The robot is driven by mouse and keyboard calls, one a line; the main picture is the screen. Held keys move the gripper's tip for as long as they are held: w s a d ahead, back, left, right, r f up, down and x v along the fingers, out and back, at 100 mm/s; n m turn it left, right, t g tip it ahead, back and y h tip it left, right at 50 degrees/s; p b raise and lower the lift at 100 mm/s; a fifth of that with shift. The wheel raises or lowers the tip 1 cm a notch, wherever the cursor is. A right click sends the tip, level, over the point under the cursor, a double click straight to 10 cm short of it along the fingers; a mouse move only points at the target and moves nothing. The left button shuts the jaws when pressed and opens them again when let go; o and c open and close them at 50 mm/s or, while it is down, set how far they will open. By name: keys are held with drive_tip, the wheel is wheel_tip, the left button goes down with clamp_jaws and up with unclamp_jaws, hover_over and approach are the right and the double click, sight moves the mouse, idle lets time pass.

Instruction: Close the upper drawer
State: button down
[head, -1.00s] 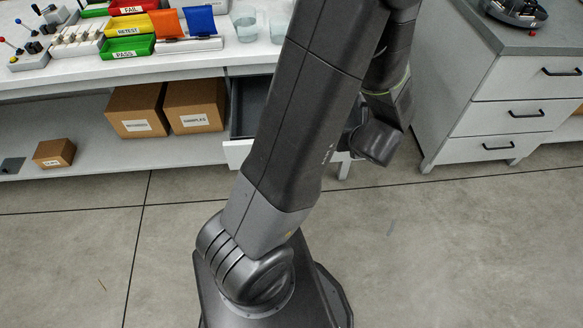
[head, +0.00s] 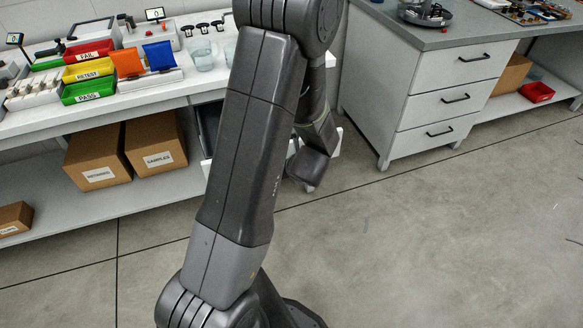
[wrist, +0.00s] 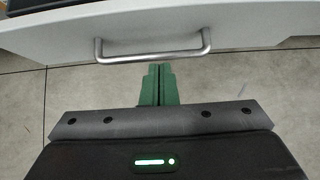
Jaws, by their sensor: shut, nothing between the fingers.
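A drawer under the white workbench stands pulled out in the head view, with its dark inside (head: 208,122) and a bit of its white front (head: 206,170) showing left of my arm. My arm hides most of it. In the wrist view, a white drawer front (wrist: 250,22) with a silver bar handle (wrist: 152,58) crosses the top, and a dark strip of the inside shows at upper left. My gripper (wrist: 160,72) has its green fingers shut and empty. Their tips are just below the handle's middle in the picture; whether they touch the front I cannot tell.
Cardboard boxes (head: 97,157) sit on the bench's lower shelf. Coloured bins (head: 90,91) and glass beakers (head: 201,55) stand on the bench top. A separate cabinet (head: 437,102) with several shut drawers stands at right. The floor (head: 420,230) in front is clear.

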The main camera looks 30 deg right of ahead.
drive_tip(key=shift+w+d+f+p, duration=0.15)
drive_tip(key=shift+w+d, duration=0.05)
drive_tip(key=shift+w, duration=0.6)
drive_tip(key=shift+w+d+f+p, duration=0.15)
drive_tip(key=shift+w+f+p, duration=0.05)
drive_tip(key=shift+w, duration=0.65)
drive_tip(key=shift+w+d+f+p, duration=0.15)
drive_tip(key=shift+w+d, duration=0.05)
drive_tip(key=shift+w, duration=0.6)
